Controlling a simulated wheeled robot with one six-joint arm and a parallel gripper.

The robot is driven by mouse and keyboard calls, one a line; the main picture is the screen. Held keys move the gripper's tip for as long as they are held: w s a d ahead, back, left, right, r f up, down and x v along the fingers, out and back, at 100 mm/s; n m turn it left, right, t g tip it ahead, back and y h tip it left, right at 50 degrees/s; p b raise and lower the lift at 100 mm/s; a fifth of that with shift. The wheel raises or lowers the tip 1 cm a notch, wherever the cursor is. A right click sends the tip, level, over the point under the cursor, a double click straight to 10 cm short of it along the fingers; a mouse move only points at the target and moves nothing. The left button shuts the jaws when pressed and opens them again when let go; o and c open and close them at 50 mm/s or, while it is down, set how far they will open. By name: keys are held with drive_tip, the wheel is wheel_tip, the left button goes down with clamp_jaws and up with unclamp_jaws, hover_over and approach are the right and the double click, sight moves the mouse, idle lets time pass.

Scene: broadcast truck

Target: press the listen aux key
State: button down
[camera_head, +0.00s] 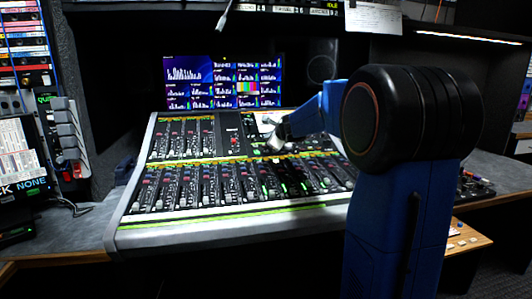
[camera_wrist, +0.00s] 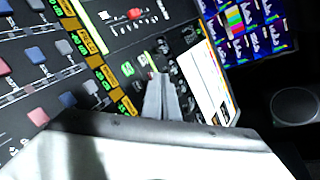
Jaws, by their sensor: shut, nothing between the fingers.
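The mixing console (camera_head: 165,238) stands ahead of me, with rows of channel strips and faders. My gripper (camera_head: 274,143) is over its upper middle part, at the end of my blue arm. In the wrist view my gripper (camera_wrist: 159,77) is shut and empty, its fingertips at a cluster of small keys. Lit green keys (camera_wrist: 128,69) lie just left of the tips, and dark round keys (camera_wrist: 188,35) lie beyond them. I cannot read any label, so I cannot tell which one is the listen aux key. The tips hide the spot under them; contact cannot be told.
A red knob or fader cap (camera_wrist: 135,14) stands on the panel near the keys. A white sheet or screen (camera_wrist: 208,75) lies right of the fingers. A meter screen (camera_head: 222,82) stands behind the console. Tape racks (camera_head: 28,60) are at the left.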

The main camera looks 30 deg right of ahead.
drive_tip(key=shift+w+d+f, duration=0.1)
drive_tip(key=shift+w+f, duration=0.15)
drive_tip(key=shift+f, duration=0.4)
drive_tip(key=shift+w+d+f, duration=0.1)
drive_tip(key=shift+w+f, duration=0.2)
drive_tip(key=shift+f, duration=0.4)
drive_tip(key=shift+w+d+f, duration=0.1)
drive_tip(key=shift+w+f, duration=0.15)
drive_tip(key=shift+f, duration=0.4)
drive_tip(key=shift+f, duration=0.15)
idle(0.6)
drive_tip(key=shift+w+f, duration=0.15)
drive_tip(key=shift+f, duration=0.05)
drive_tip(key=shift+w+f, duration=0.15)
drive_tip(key=shift+f, duration=0.25)
idle(0.8)
drive_tip(key=shift+r, duration=0.15)
drive_tip(key=shift+s+r, duration=0.3)
drive_tip(key=shift+r, duration=0.35)
drive_tip(key=shift+a+r, duration=0.1)
drive_tip(key=r, duration=0.1)
drive_tip(key=s+r, duration=0.1)
drive_tip(key=r, duration=0.1)
drive_tip(key=s+r, duration=0.1)
drive_tip(key=shift+a+r, duration=0.2)
drive_tip(key=shift+a, duration=0.05)
idle(0.4)
